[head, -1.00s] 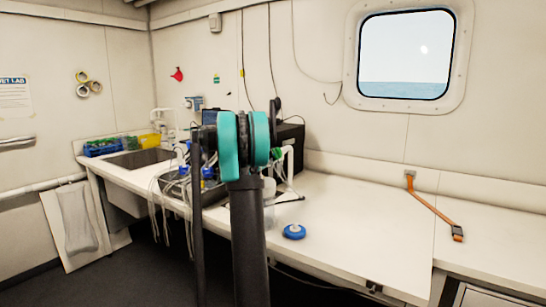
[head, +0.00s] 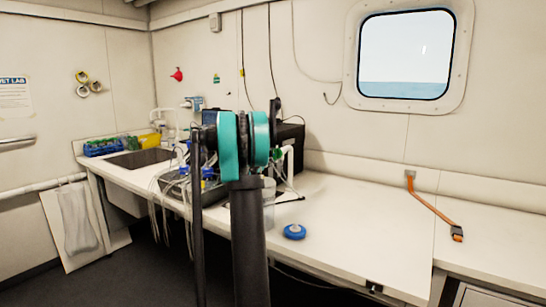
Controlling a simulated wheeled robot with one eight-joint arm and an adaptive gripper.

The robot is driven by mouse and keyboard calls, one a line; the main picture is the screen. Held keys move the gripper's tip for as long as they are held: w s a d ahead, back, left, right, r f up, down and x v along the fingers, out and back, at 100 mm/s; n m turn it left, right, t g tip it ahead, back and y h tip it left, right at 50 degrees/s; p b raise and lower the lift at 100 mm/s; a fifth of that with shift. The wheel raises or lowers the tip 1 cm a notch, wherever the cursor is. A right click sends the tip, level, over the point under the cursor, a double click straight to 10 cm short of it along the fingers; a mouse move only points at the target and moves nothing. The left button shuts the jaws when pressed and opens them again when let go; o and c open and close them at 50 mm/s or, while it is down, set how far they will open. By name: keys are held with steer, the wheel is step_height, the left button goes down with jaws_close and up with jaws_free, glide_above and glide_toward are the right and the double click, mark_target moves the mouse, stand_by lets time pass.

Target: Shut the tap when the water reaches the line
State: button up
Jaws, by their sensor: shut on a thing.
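A clear container (head: 269,205) stands on the bench, mostly hidden behind my arm. A white bent pipe (head: 289,155) shows just right of my arm, above and behind the container. I cannot tell whether it is the tap. The water level and the line cannot be made out. My upright dark arm with teal bands fills the middle of the head view. My gripper is hidden behind it, so its jaws and what they touch cannot be seen.
Blue-capped bottles and loose clear tubes (head: 172,190) crowd the bench left of my arm. A sink (head: 140,159) lies farther left. A blue round object (head: 294,232) and an orange strap (head: 428,203) lie to the right. The bench (head: 355,225) between them is clear.

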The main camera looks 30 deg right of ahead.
stand_by(0.3)
steer(key=o, duration=1.2)
steer(key=shift+c, duration=0.2)
steer(key=shift+a, duration=0.15)
steer(key=v, duration=1.2)
steer(key=shift+s+f, duration=0.1)
